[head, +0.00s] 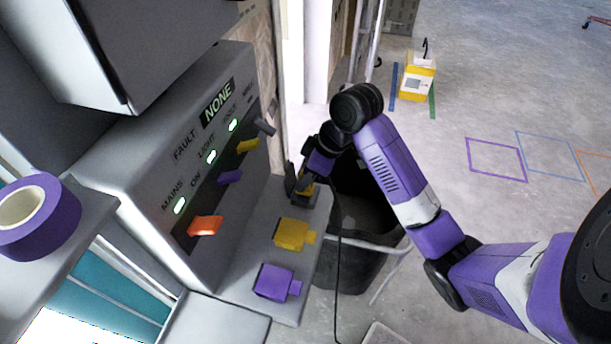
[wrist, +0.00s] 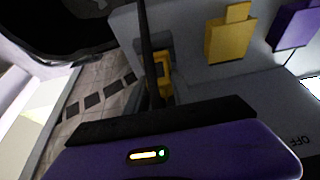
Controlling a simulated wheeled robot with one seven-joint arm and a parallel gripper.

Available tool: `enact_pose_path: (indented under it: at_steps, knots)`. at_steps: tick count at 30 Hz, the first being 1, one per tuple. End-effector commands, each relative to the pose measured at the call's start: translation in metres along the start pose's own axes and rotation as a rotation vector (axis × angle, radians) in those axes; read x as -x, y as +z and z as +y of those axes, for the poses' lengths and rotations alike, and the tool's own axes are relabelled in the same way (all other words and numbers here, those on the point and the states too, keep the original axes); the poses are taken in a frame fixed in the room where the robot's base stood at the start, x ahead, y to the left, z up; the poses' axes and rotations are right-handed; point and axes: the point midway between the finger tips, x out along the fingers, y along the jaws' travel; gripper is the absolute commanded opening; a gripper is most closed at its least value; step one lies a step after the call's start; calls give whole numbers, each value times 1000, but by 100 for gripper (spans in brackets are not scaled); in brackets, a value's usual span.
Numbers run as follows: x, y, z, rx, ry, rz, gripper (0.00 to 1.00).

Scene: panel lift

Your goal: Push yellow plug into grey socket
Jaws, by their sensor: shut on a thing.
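The yellow plug (head: 308,189) is at the far end of the grey ledge below the panel, mostly hidden by my gripper (head: 301,182). My gripper is shut on it. In the wrist view the yellow plug (wrist: 163,70) shows as a narrow yellow piece beside a dark upright strip. The grey socket (wrist: 160,48) appears as a darker grey shape around and behind the plug. The plug is at the socket, but I cannot tell how deep it sits or whether it touches. The fingertips are largely hidden.
On the ledge (head: 232,305) stand a yellow block (head: 291,234) and a purple block (head: 274,281). Above is a panel (head: 150,140) with coloured levers and lit green lamps. A black bin (head: 365,215) stands beside the ledge; a dark cable (head: 337,265) hangs before it. Floor at right is open.

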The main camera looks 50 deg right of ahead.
Motion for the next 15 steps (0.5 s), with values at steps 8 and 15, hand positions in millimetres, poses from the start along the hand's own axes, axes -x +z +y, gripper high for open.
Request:
enact_pose_path:
  at_steps: [8,15]
  knots:
    - [-4,2,0,0,-1,0,0]
    - [-8,3,0,-1,-1,-1,0]
